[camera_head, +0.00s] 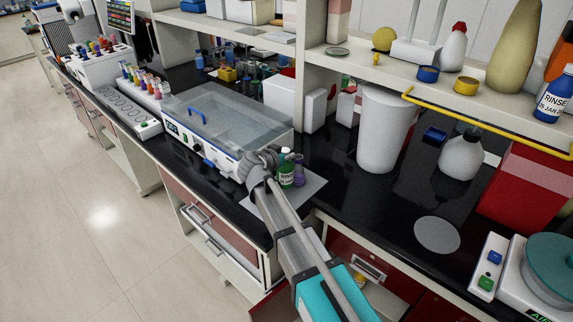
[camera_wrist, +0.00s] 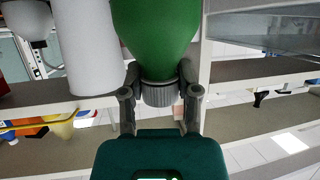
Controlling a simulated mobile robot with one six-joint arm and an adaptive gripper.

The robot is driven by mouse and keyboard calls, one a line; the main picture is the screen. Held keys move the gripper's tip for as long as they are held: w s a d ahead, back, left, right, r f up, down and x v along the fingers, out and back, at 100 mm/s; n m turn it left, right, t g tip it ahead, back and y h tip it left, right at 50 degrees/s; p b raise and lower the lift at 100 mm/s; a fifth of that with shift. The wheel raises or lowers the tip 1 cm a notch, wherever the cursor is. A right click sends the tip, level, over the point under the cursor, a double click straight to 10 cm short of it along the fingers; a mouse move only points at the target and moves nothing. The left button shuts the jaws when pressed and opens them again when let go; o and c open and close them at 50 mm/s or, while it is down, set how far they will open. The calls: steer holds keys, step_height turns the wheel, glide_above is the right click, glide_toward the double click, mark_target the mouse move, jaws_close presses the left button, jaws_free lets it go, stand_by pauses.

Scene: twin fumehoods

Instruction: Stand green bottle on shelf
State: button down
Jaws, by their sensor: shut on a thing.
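My gripper (camera_head: 263,160) is low over the front of the black bench. In the wrist view my gripper (camera_wrist: 160,98) is shut around the grey cap of the green bottle (camera_wrist: 155,35); the wrist picture appears upside down. In the head view the green bottle (camera_head: 286,172) is upright just right of my gripper, with a label partly visible, beside a purple bottle (camera_head: 299,172). I cannot tell whether its base touches the grey mat (camera_head: 312,188).
A clear-lidded box machine (camera_head: 220,115) stands close left of my gripper. A white bin (camera_head: 385,130) stands behind right. A yellow rail (camera_head: 480,122) runs along the right shelf's front edge. A white flask (camera_head: 461,155) and round grey disc (camera_head: 437,235) are farther right.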

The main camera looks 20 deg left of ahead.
mark_target(285, 164)
steer(key=shift+f+b, duration=1.85)
steer(key=shift+f, duration=0.15)
steer(key=shift+c, duration=1.6)
jaws_free()
steer(key=shift+s+r, duration=0.15)
steer(key=shift+r, duration=0.1)
steer(key=p+v, duration=0.4)
steer(key=v, duration=0.7)
steer(key=shift+s+r+p, duration=0.15)
steer(key=shift+s+p, duration=0.15)
steer(key=shift+p, duration=0.05)
steer(key=shift+a, duration=0.1)
